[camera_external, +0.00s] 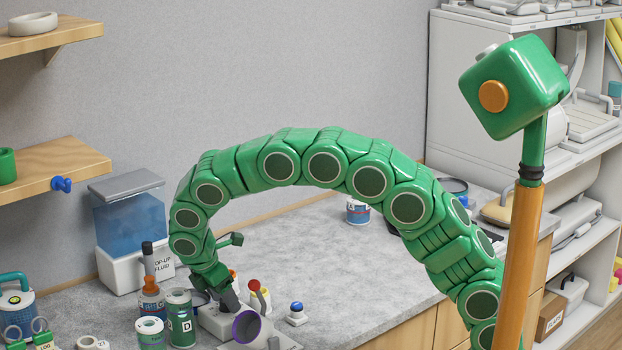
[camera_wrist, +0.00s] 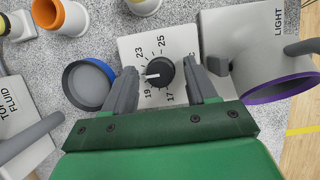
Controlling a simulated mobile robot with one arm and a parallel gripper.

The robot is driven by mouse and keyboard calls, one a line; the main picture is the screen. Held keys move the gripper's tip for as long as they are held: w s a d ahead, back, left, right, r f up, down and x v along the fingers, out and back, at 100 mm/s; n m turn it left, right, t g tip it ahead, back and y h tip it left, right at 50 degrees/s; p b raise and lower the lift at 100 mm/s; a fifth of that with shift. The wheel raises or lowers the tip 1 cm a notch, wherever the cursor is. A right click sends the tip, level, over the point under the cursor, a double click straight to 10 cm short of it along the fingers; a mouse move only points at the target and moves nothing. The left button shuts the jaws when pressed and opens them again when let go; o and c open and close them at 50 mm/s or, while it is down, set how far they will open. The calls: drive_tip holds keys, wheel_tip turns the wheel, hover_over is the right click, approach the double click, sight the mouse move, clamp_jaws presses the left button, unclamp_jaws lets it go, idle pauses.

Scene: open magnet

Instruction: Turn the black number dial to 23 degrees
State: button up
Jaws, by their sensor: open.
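The black number dial (camera_wrist: 162,72) sits on a white plate (camera_wrist: 131,45) in the wrist view. Its white pointer faces left, between the printed 23 at upper left and 19 at lower left. 25 is printed above the dial and 17 below it. My gripper (camera_wrist: 160,72) is open, with one grey finger on the left of the dial and one on the right. A gap shows on the left; I cannot tell whether the right finger touches. In the external view my gripper (camera_external: 227,298) points down at the worktop, and the dial cannot be made out.
A grey box marked LIGHT (camera_wrist: 240,35) with a purple-rimmed cone (camera_wrist: 283,88) stands close on the right. A blue-and-grey round container (camera_wrist: 88,84) is close on the left. An orange-rimmed cup (camera_wrist: 60,16) stands at upper left. Open worktop (camera_external: 350,275) lies to the right.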

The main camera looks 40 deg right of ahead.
drive_tip(key=c, duration=1.1)
drive_tip(key=shift+o, duration=0.2)
drive_tip(key=shift+m, duration=0.4)
drive_tip(key=m+g, duration=0.1)
drive_tip(key=m, duration=0.2)
drive_tip(key=shift+w+f+m+g, duration=0.1)
drive_tip(key=shift+w+m+g, duration=0.05)
drive_tip(key=shift+m+g, duration=0.25)
drive_tip(key=shift+w+m+g+y, duration=0.1)
drive_tip(key=shift+m+g+y, duration=0.3)
drive_tip(key=shift+m, duration=0.8)
drive_tip(key=shift+d+m+g+y, duration=0.1)
drive_tip(key=shift+m+g+y, duration=0.25)
drive_tip(key=shift+m, duration=0.95)
